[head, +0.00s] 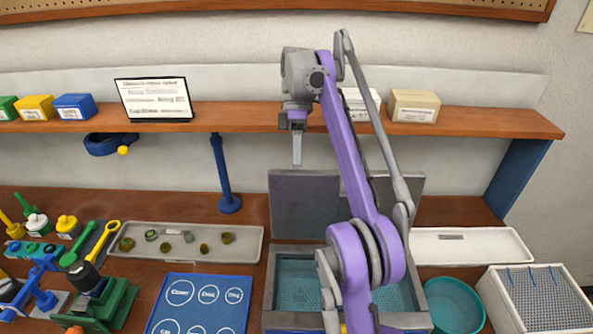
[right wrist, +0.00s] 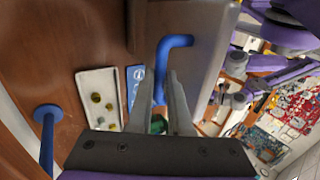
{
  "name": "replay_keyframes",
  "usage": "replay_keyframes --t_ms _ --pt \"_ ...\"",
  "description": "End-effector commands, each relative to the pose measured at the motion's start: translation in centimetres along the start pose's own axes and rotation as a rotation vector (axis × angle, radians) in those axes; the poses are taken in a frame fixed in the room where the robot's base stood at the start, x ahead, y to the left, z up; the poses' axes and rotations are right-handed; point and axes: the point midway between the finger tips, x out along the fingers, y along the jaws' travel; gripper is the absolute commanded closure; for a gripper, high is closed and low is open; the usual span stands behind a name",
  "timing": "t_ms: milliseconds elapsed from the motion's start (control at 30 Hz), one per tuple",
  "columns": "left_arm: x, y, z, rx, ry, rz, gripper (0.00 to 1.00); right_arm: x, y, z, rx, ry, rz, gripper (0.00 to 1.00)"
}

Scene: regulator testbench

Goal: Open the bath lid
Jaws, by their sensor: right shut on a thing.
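The bath (head: 268,300) is a grey box at the bottom centre of the head view, with teal inside visible. Its grey lid (head: 300,205) stands raised, roughly upright, at the bath's back edge. The lid also shows in the right wrist view (right wrist: 205,35), with a bent blue handle (right wrist: 178,42) on it. My right gripper (head: 297,165) is at the lid's upper left edge. In the right wrist view its fingers (right wrist: 167,85) are shut on the blue handle. My purple arm hides part of the lid and bath. My left gripper is not in view.
A wooden shelf (head: 250,116) runs above the lid, close to my right gripper. A blue shelf post (head: 222,170) stands to the left. A tray with small round parts (head: 250,245), a blue mat (head: 165,325), a teal bowl (head: 455,300) and a white basket (head: 540,300) surround the bath.

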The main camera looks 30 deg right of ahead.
Motion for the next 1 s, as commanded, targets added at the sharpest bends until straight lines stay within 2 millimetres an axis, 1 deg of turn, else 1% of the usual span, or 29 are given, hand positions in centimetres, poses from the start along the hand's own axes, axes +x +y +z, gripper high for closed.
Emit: replay_keyframes --t_ms 500,533,667,700,1000 --pt "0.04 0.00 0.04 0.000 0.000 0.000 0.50 -0.14 0.07 0.16 0.003 -0.002 0.000 1.00" --pt "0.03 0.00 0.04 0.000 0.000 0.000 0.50 -0.15 0.06 0.16 0.003 -0.002 0.000 0.79" --pt "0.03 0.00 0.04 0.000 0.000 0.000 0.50 -0.14 0.05 0.13 0.002 -0.001 -0.001 0.56" --pt "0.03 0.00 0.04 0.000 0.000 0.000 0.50 -0.14 0.05 0.11 0.002 -0.001 -0.001 0.53" --pt "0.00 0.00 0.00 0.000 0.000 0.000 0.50 -0.13 -0.04 0.04 0.000 0.000 0.000 0.53"
